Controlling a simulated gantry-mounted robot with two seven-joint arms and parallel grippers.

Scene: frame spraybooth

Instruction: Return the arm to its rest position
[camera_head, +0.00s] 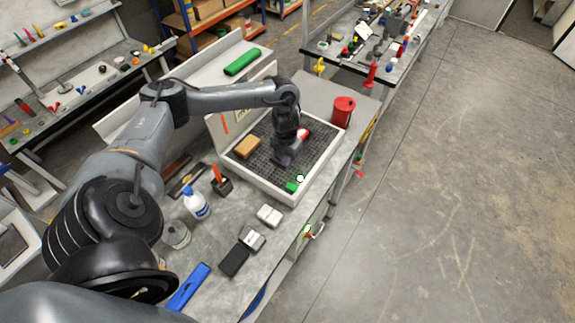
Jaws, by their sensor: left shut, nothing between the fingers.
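My left arm reaches in from the left and bends down over the white-walled spray booth tray (263,188) with its dark grid floor. My left gripper (283,161) is low over the middle of the grid and shut, with nothing held. A tan block (247,146) lies on the grid to its left. A red and white item (303,134) is behind the gripper, partly hidden by the wrist. A small green piece (291,187) is near the tray's front corner, beside a white round thing (300,178). My right gripper is not in view.
A red can (342,111) stands behind the tray. A blue-and-white bottle (196,203), a dark holder (222,185), pale blocks (269,215) and a blue case (189,287) are on the bench in front. Open floor lies to the right.

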